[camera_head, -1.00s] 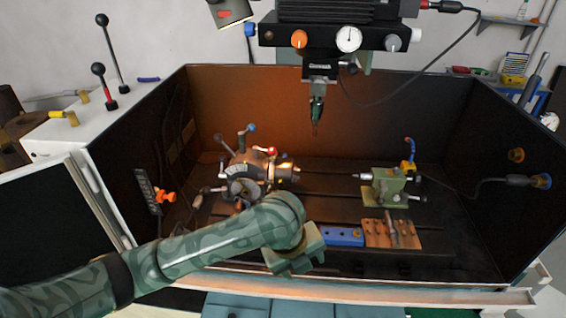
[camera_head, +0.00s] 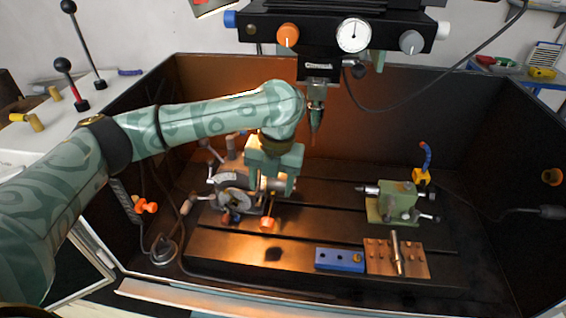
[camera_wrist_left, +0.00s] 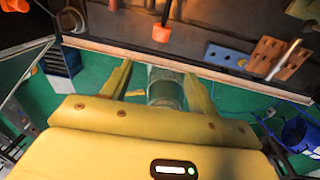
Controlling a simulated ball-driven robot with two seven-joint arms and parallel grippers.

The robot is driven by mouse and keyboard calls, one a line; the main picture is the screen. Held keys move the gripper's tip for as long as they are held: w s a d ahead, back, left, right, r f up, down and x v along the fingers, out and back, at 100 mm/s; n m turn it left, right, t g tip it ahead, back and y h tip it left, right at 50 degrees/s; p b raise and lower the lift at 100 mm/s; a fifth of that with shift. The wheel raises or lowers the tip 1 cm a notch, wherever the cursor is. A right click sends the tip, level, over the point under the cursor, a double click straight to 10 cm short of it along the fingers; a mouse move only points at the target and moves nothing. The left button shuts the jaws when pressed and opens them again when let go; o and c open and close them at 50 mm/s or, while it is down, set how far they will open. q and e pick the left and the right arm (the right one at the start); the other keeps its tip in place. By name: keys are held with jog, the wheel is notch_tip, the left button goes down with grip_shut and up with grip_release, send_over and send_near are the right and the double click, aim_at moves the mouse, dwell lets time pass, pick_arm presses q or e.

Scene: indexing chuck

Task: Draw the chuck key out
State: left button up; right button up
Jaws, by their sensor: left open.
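The indexing chuck (camera_head: 232,190) stands at the left of the machine bed, partly hidden by my left arm. A thin rod with an orange end (camera_head: 267,224) juts down at its front; I cannot tell for sure that this is the chuck key. The orange end also shows at the top of the left wrist view (camera_wrist_left: 162,33). My right gripper is not seen.
A green tailstock (camera_head: 398,203) stands on the bed at right. A blue block (camera_head: 340,260) and a copper-coloured plate (camera_head: 382,260) lie at the front. The spindle head (camera_head: 318,70) hangs above, close to my arm. Dark enclosure walls (camera_head: 420,105) surround the bed.

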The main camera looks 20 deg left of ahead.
pick_arm(q)
jog(key=b, duration=0.3)
send_near(267, 224)
jog(key=f+b, duration=0.1)
jog(key=f, duration=0.2)
jog(key=f+b, duration=0.1)
jog(key=f, duration=0.1)
jog(key=a+f+b, duration=0.1)
jog(key=f, duration=0.2)
jog(key=shift+s+f, duration=0.2)
jog(key=shift+f, duration=0.75)
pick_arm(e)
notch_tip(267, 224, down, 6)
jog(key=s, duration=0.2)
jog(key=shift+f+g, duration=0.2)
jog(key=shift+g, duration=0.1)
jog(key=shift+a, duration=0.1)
pick_arm(q)
jog(key=shift+c, duration=0.6)
grip_shut()
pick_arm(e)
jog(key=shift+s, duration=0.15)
